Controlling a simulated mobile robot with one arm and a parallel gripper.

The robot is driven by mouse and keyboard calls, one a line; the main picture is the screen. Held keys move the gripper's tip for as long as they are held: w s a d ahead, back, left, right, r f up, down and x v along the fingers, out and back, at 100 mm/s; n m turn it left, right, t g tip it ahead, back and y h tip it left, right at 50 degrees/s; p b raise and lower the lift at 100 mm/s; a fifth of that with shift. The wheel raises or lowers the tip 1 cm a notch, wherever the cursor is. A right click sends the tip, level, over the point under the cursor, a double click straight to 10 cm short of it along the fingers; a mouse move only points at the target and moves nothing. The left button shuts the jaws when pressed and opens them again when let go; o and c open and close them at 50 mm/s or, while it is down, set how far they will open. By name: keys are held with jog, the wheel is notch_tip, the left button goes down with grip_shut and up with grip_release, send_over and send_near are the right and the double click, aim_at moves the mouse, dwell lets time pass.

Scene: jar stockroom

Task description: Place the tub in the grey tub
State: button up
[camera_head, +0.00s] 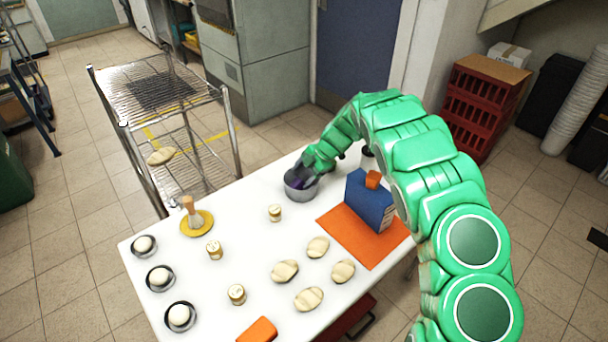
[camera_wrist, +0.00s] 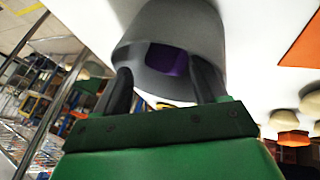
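The grey tub (camera_head: 300,190) stands on the white table near its far edge. It also fills the upper middle of the wrist view (camera_wrist: 165,25). A purple thing (camera_wrist: 166,61), probably the other tub, shows at the grey tub's mouth, and a bit of purple shows there in the head view. Most of it is hidden, so I cannot tell how deep it sits. My gripper (camera_wrist: 160,75) is at the grey tub's mouth, its fingers apart on either side of the purple patch. I see no clear grip on it.
A blue box (camera_head: 368,203) with an orange top stands on an orange mat (camera_head: 345,240) right of the tub. Several bread rolls (camera_head: 285,271), jars (camera_head: 275,212) and bowls with white balls lie nearer. A wire rack (camera_head: 150,85) stands behind the table's left side.

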jog(key=shift+o, duration=0.4)
notch_tip(320, 180, up, 7)
dwell(0.8)
